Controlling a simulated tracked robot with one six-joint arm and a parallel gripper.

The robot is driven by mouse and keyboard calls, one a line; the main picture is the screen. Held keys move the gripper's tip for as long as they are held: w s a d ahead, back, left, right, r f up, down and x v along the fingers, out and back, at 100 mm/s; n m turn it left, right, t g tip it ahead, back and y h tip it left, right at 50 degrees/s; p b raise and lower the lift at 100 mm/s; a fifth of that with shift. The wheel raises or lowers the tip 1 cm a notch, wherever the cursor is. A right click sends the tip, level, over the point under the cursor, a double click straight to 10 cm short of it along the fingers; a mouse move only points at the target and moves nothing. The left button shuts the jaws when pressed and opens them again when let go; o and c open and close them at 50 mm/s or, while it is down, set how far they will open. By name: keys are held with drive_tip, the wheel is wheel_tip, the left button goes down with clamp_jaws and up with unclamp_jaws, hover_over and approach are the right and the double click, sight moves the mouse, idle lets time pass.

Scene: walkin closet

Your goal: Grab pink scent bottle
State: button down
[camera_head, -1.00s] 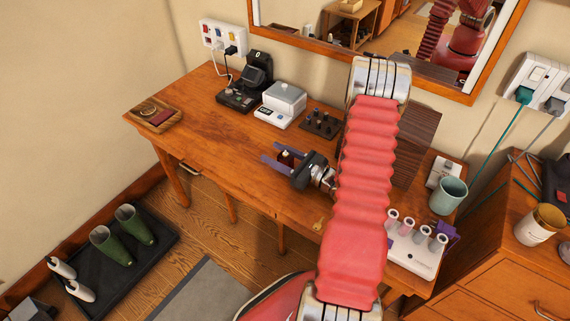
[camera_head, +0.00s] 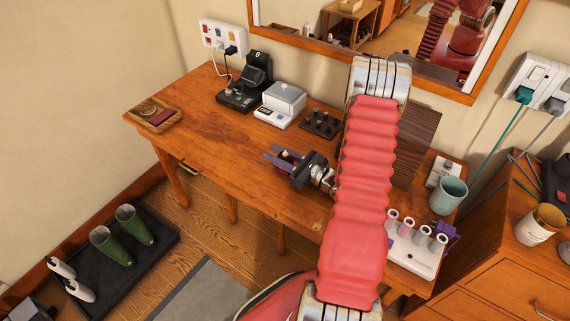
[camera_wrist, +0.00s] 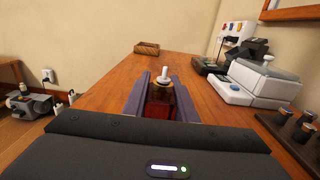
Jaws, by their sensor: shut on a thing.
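The scent bottle (camera_wrist: 161,103) stands between my fingers in the wrist view. It has red-pink contents, a gold collar and a white top, and it is upright. My gripper (camera_wrist: 160,97) is shut on it, with one purple finger on each side. The bottle's lower part is hidden behind the wrist housing. In the head view my gripper (camera_head: 280,158) is low over the front of the wooden table, and the bottle is mostly hidden between the fingers. I cannot tell whether it touches the tabletop.
The wooden table (camera_head: 205,120) has free room on its left. A wooden tray (camera_head: 155,114) lies at the far left end. A white scale (camera_head: 282,104), a black device (camera_head: 247,85) and a dark holder (camera_head: 320,124) stand along the back. A test-tube rack (camera_head: 410,252) and teal cup (camera_head: 448,194) are at right.

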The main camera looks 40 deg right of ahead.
drive_tip(key=shift+r, duration=0.2)
wheel_tip(320, 180, up, 10)
drive_tip(key=shift+f, duration=0.15)
idle(0.7)
idle(0.5)
